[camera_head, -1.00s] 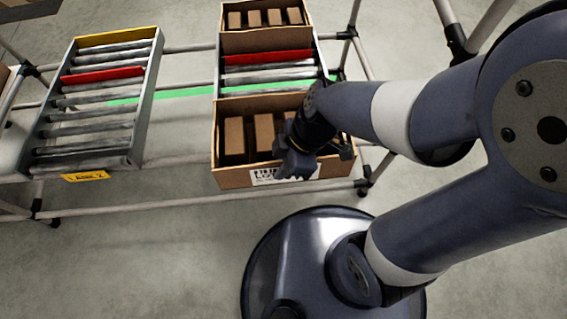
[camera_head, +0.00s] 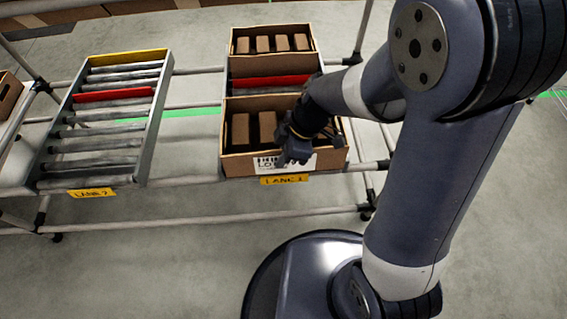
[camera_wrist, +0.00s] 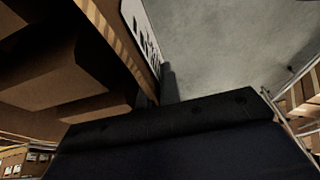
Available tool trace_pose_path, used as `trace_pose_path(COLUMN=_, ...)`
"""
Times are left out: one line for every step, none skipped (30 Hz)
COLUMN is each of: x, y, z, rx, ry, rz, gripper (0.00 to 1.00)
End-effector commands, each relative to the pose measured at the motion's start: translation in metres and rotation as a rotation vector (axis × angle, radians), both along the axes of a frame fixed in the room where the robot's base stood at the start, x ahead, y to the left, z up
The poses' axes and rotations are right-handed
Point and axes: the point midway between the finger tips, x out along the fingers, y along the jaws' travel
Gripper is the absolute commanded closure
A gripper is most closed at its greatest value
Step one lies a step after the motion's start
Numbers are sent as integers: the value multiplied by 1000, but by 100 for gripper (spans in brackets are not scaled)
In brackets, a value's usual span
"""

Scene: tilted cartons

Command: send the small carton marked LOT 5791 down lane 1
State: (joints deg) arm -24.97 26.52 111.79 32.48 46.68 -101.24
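An open brown carton (camera_head: 237,165) sits at the near end of lane 1, above the yellow LANE 1 tag (camera_head: 284,180). Its white front label starts with "LO"; my gripper covers the rest, so the number cannot be read. Small brown boxes stand inside it. My gripper (camera_head: 295,150) is at the right part of its front wall. In the wrist view the wall with the barcode label (camera_wrist: 140,35) runs down to my gripper (camera_wrist: 160,100), with a dark finger along its outer side. The wall appears held between the fingers; the inner finger is mostly hidden.
Behind the carton lies a red bar (camera_head: 270,82) across lane 1, and beyond it another open carton (camera_head: 272,31) with several small boxes. Lane 2 (camera_head: 105,135) on the left is an empty roller lane with its own red bar (camera_head: 113,94).

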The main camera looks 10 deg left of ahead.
Motion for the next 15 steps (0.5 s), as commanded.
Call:
trace_pose_path(x=5, y=1, z=-1, rx=0, ry=1, rz=-1, gripper=100)
trace_pose_path(x=8, y=2, z=-1, rx=0, ry=0, rz=-1, gripper=100)
trace_pose_path(x=8, y=2, z=-9, rx=0, ry=-1, rz=1, gripper=100)
trace_pose_path(x=7, y=2, z=-13, rx=0, ry=-1, rz=1, gripper=100)
trace_pose_path(x=7, y=2, z=-15, rx=0, ry=-1, rz=1, gripper=100)
trace_pose_path(x=6, y=2, z=-18, rx=0, ry=0, rz=1, gripper=100)
trace_pose_path(x=6, y=2, z=-20, rx=0, ry=0, rz=0, gripper=100)
trace_pose_path(x=6, y=1, z=-22, rx=0, ry=0, rz=0, gripper=100)
trace_pose_path(x=6, y=2, z=-25, rx=0, ry=0, rz=0, gripper=100)
trace_pose_path(x=6, y=1, z=-26, rx=0, ry=0, rz=0, gripper=100)
trace_pose_path(x=5, y=1, z=-28, rx=0, ry=0, rz=0, gripper=100)
trace_pose_path(x=5, y=1, z=-29, rx=0, ry=0, rz=0, gripper=100)
trace_pose_path(x=5, y=1, z=-30, rx=0, ry=0, rz=0, gripper=100)
trace_pose_path(x=5, y=1, z=-31, rx=0, ry=0, rz=0, gripper=100)
trace_pose_path(x=5, y=1, z=-32, rx=0, ry=-1, rz=0, gripper=100)
